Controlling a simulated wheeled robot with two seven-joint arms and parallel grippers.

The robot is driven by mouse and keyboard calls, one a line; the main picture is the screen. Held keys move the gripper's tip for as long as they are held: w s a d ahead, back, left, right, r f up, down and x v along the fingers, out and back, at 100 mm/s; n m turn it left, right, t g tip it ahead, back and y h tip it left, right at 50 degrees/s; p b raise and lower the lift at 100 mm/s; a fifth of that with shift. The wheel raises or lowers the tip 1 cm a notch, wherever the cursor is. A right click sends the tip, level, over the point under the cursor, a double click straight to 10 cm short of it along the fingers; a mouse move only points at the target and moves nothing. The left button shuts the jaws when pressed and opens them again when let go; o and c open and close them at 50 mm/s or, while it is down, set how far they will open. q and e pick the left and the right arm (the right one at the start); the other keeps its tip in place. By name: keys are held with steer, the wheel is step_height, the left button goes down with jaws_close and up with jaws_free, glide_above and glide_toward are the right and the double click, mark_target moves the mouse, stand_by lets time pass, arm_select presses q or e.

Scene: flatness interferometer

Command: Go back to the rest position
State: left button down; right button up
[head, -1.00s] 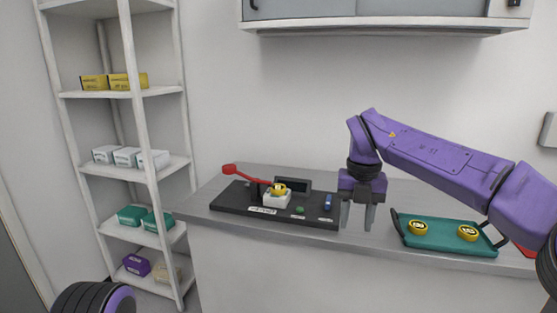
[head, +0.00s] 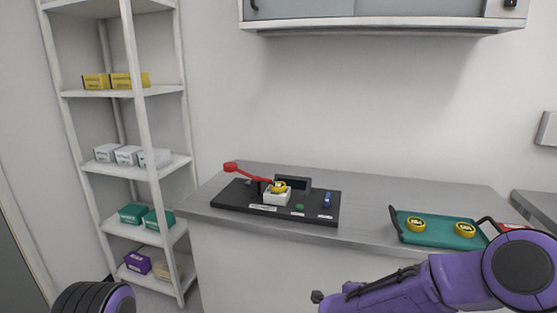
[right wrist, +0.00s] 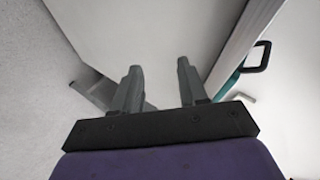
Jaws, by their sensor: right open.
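My right gripper (right wrist: 157,82) is open and empty in the right wrist view, in front of the white counter front. In the head view my right arm (head: 400,288) is folded low at the bottom right, and its fingertips are not clear there. The interferometer, a black base (head: 232,201) with a red lever (head: 245,173), stands on the counter. A yellow round piece (head: 279,186) sits on its white block (head: 276,197). My left gripper is out of view; only a dark, purple-edged part of my left arm shows at the bottom left.
A teal tray (head: 436,238) with two yellow round pieces (head: 416,225) stands on the grey counter (head: 365,208) at the right. Its dark handle (right wrist: 257,57) shows in the right wrist view. A white shelf rack (head: 143,125) with boxes stands left. A wall cabinet (head: 390,12) hangs above.

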steer(key=s+f+n+y, duration=0.3)
steer(key=s+f+n, duration=0.5)
steer(key=s+f, duration=0.4)
steer(key=s+d+f+n+g, duration=0.2)
steer(key=s+f, duration=0.1)
steer(key=s, duration=0.5)
steer(key=s+d+f+n+g, duration=0.2)
steer(key=s+d+f, duration=0.1)
steer(key=s, duration=0.6)
steer(key=s+d+f+n+g+y, duration=0.1)
steer(key=s+d+f+n+g, duration=0.1)
steer(key=s, duration=0.7)
steer(key=shift+d+f, duration=0.35)
steer(key=shift+f, duration=0.15)
